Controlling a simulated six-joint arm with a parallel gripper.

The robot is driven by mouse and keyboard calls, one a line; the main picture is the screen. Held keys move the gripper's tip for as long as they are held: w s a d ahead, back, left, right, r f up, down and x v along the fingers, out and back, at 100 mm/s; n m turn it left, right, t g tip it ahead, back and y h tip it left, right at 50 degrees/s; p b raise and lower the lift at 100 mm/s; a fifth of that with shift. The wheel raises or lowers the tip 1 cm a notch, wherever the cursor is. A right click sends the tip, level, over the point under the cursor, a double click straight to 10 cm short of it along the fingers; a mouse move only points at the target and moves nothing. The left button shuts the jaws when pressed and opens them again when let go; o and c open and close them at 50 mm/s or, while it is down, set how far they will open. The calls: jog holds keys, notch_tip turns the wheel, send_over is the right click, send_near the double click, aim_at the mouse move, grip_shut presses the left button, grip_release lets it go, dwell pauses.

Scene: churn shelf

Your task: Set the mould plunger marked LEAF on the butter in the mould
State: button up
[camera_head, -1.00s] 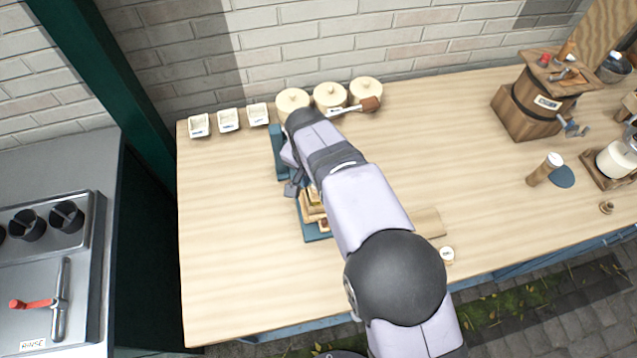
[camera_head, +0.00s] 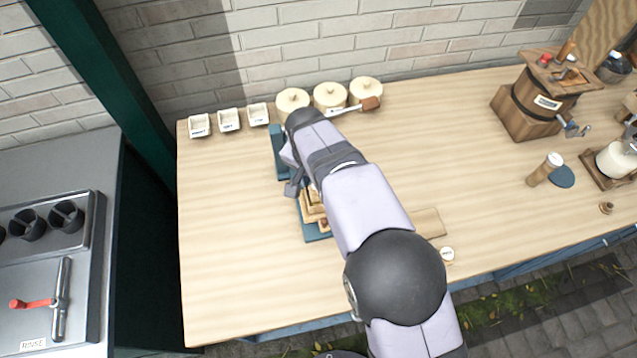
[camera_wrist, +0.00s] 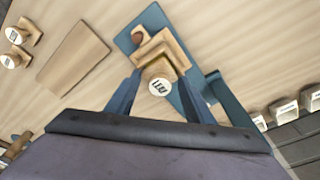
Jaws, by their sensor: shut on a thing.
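My gripper (camera_wrist: 160,84) is shut on a mould plunger (camera_wrist: 159,86) with a round, pale top. The mark on the top is too small and tilted to read for certain. The plunger is over or in the square wooden mould (camera_wrist: 150,52), and I cannot tell whether it touches the butter. The mould stands on a teal base (camera_wrist: 152,18). In the head view, my gripper (camera_head: 293,187) is beside the mould (camera_head: 312,208), and my arm hides much of it. The butter is not clearly visible now.
Two other round-topped wooden pieces (camera_wrist: 14,60) (camera_wrist: 28,32) lie beside a wooden board (camera_wrist: 74,58). Three white dishes (camera_head: 229,120) and three lidded crocks (camera_head: 329,96) line the wall. A barrel churn (camera_head: 540,100) stands at the right. The left tabletop is clear.

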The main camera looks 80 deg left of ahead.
jog(key=shift+f+b, duration=0.3)
jog(key=shift+f, duration=0.15)
jog(key=shift+r, duration=0.1)
dwell(0.5)
jog(key=o, duration=1.1)
jog(key=c, duration=0.4)
jog(key=shift+o, duration=0.2)
jog(key=shift+r, duration=0.1)
jog(key=shift+s+d+r+p, duration=0.2)
jog(key=shift+r+p, duration=0.85)
jog(key=shift+r, duration=0.5)
jog(key=shift+s+d+r+p, duration=0.15)
jog(key=shift+r+p, duration=0.85)
jog(key=shift+r, duration=0.6)
jog(key=shift+s+d+r+p, duration=0.2)
jog(key=shift+r+p, duration=0.85)
jog(key=shift+r, duration=0.5)
jog(key=shift+w, duration=0.15)
